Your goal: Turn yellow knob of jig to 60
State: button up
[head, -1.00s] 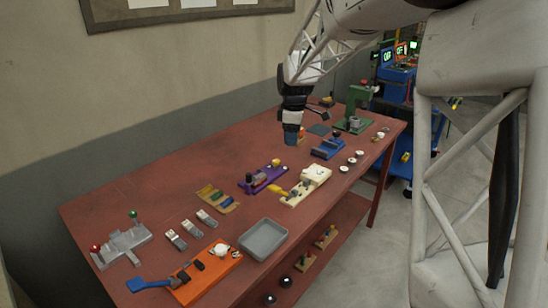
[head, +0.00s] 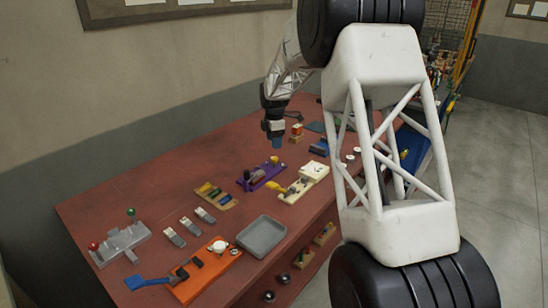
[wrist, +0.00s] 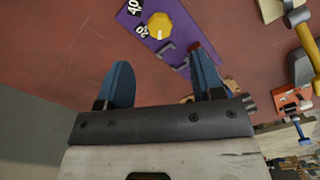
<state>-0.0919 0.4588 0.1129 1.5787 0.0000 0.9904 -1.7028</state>
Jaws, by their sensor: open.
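The purple jig (head: 262,177) lies on the red-brown table. Its yellow knob (head: 274,160) sits at the far right end of it. In the wrist view the yellow knob (wrist: 160,25) sits on the purple plate (wrist: 172,40), with a white mark on its lower side. Labels "40" and "20" show beside it; no 60 label is visible. My gripper (head: 275,143) is above the table, just behind the jig in the head view. In the wrist view its two blue fingers (wrist: 160,75) are spread apart and empty, with the knob beyond them and untouched.
A cream fixture (head: 303,183) with a yellow handle stands close right of the jig. A tan block rack (head: 214,196) is to its left. A grey tray (head: 262,236) and an orange fixture (head: 206,270) are nearer the front.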

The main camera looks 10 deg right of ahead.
aim_at(274, 158)
jog(key=shift+f, duration=0.15)
jog(key=shift+f, duration=3.8)
jog(key=c, duration=0.9)
